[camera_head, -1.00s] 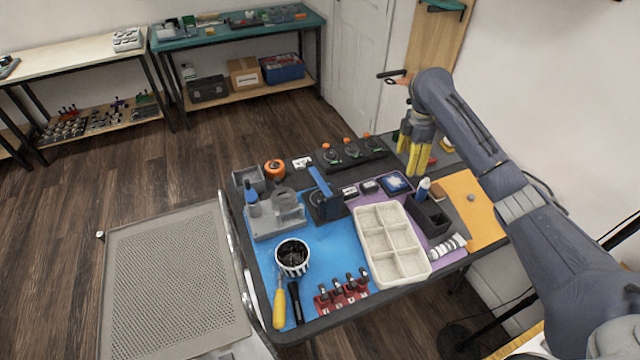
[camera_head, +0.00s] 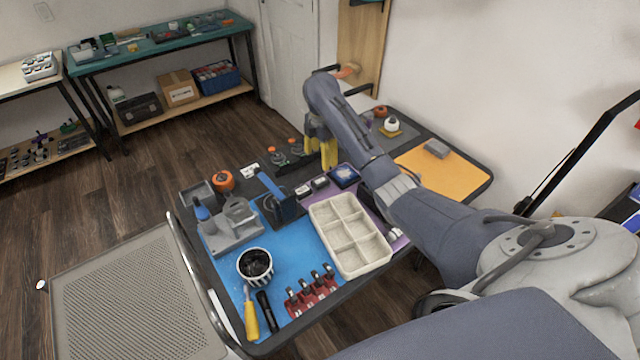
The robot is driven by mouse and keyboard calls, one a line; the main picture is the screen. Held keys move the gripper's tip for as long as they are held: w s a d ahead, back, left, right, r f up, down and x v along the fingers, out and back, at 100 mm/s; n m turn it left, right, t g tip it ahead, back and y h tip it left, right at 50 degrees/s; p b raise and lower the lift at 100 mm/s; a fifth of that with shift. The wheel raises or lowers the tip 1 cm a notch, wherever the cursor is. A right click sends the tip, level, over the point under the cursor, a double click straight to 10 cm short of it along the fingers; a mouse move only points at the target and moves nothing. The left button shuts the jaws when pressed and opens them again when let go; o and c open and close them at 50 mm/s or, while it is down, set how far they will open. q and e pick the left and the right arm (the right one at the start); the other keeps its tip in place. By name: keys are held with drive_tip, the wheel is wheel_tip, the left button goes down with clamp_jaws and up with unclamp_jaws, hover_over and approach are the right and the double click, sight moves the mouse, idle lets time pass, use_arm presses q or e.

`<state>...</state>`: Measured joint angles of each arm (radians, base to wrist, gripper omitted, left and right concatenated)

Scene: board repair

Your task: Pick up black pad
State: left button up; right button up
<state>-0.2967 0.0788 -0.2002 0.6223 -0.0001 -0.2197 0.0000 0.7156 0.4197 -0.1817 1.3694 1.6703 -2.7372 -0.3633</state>
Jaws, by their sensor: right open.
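My right gripper (camera_head: 321,158), with yellow fingers, points down over the back of the workbench and is open, with nothing seen between its fingers. A black pad-like holder (camera_head: 290,167) with orange-topped items lies just left of the fingers, partly hidden by the gripper and arm. Small dark blocks (camera_head: 320,183) sit on the purple mat below the fingers. I cannot tell which of these is the black pad. My left gripper is out of view.
A beige compartment tray (camera_head: 349,237), a striped cup (camera_head: 255,264), a yellow screwdriver (camera_head: 250,315) and a red holder (camera_head: 312,290) fill the front. A grey block (camera_head: 437,148) lies on the orange mat (camera_head: 458,172), which is otherwise clear. My right arm hides the bench's right-middle part.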

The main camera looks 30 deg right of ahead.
sight(320, 180)
drive_tip(key=shift+f, duration=5.8)
drive_tip(key=c, duration=1.1)
